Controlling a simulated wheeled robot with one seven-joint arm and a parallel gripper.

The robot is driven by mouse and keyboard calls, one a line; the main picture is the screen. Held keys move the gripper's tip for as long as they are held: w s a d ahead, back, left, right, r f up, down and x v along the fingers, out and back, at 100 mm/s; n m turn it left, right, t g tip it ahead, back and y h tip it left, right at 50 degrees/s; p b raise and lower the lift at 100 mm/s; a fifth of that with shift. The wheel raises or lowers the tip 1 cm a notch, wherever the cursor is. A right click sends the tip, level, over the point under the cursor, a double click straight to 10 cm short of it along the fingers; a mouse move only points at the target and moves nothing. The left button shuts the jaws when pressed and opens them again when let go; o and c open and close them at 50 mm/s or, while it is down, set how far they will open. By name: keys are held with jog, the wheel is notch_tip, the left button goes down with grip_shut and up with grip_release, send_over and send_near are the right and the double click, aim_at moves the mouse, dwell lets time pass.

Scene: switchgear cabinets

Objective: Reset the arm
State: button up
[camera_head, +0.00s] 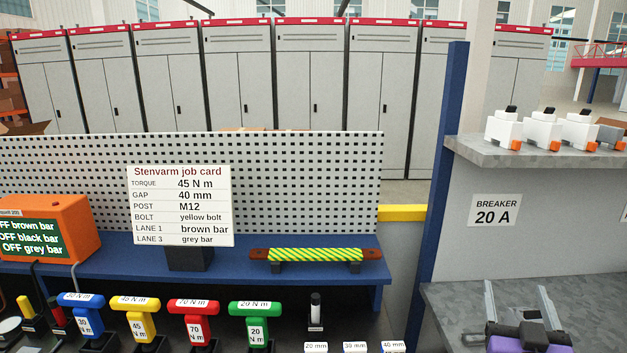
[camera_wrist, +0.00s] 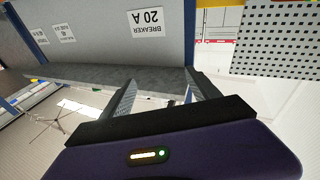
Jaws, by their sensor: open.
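My gripper (camera_head: 522,308) is at the lower right of the head view, in front of the grey lower shelf of the breaker rack. Its two fingers stand apart with nothing between them. In the wrist view my gripper (camera_wrist: 162,95) also shows open and empty, and the picture there is upside down. The rack's shelf edge (camera_wrist: 100,74) lies beyond the fingertips. I cannot tell the exact gap between the fingers and the shelf.
A bench to the left holds torque tools (camera_head: 133,306), a job card (camera_head: 180,205), a striped bar (camera_head: 315,255) and an orange box (camera_head: 58,228). A blue post (camera_head: 443,170) stands left of the rack. White breakers (camera_head: 541,128) sit on the upper shelf (camera_head: 560,153).

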jog(key=s+a+f+n+g+y, duration=0.1)
jog(key=s+a+f, duration=0.3)
jog(key=s, duration=1)
jog(key=s+a+f+n+g+y, duration=0.1)
jog(key=s+a+f+y, duration=0.2)
jog(key=s, duration=1.1)
jog(key=s+a+f+n+g+y, duration=0.1)
jog(key=s+a+f+y, duration=0.2)
jog(key=s+a+f, duration=0.4)
jog(key=s+a, duration=0.1)
jog(key=s, duration=0.6)
jog(key=shift+s+a+g, duration=0.15)
jog(key=shift+a+g, duration=0.15)
jog(key=shift+a, duration=0.05)
